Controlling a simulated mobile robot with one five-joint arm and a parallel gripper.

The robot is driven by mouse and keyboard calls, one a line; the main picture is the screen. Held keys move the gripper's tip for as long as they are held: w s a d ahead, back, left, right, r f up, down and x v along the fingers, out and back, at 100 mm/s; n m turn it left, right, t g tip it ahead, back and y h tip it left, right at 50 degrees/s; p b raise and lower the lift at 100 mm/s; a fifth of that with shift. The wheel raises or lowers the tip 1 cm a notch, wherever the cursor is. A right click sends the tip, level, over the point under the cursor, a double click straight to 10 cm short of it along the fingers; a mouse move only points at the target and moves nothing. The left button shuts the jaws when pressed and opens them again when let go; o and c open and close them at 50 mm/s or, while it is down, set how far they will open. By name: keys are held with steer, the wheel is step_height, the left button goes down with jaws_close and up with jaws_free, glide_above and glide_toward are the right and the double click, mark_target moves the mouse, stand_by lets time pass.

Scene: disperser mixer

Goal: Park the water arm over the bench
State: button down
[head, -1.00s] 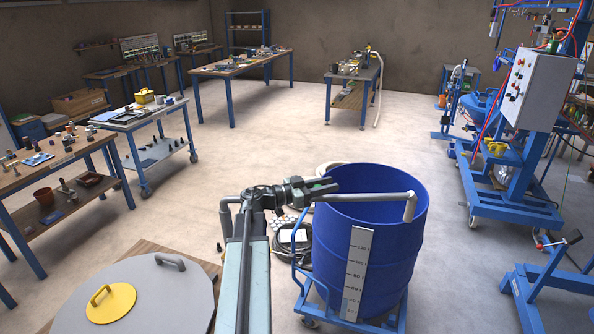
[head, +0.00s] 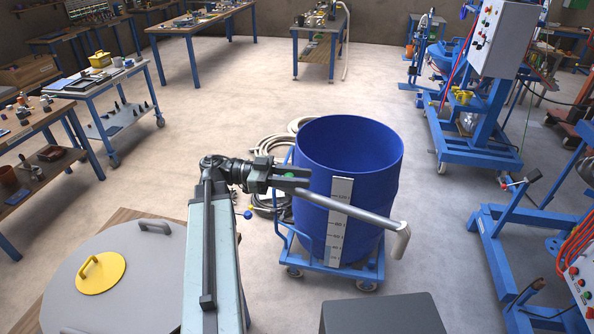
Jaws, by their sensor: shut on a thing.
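The water arm (head: 350,212) is a grey pipe with a pale, down-turned spout at its right end. My gripper (head: 293,178) is shut on it near its left part. The pipe slopes down to the right, crossing in front of the blue drum (head: 345,165); its spout hangs to the right of the drum in the picture. The inner end of the pipe is hidden at my gripper. Several benches show, including a wooden one (head: 215,24) at the back; I cannot tell which is the task's bench.
The open drum stands on a blue wheeled trolley (head: 340,281). Hoses (head: 268,160) lie behind it. A grey round lid with a yellow cover (head: 102,272) is at lower left. A dark box (head: 385,315) is at bottom. Blue machine frames (head: 515,225) stand right.

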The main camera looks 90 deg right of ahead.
steer(key=shift+w+a, duration=0.1)
steer(key=shift+a, duration=0.2)
steer(key=c, duration=1.1)
jaws_free()
steer(key=shift+d, duration=0.1)
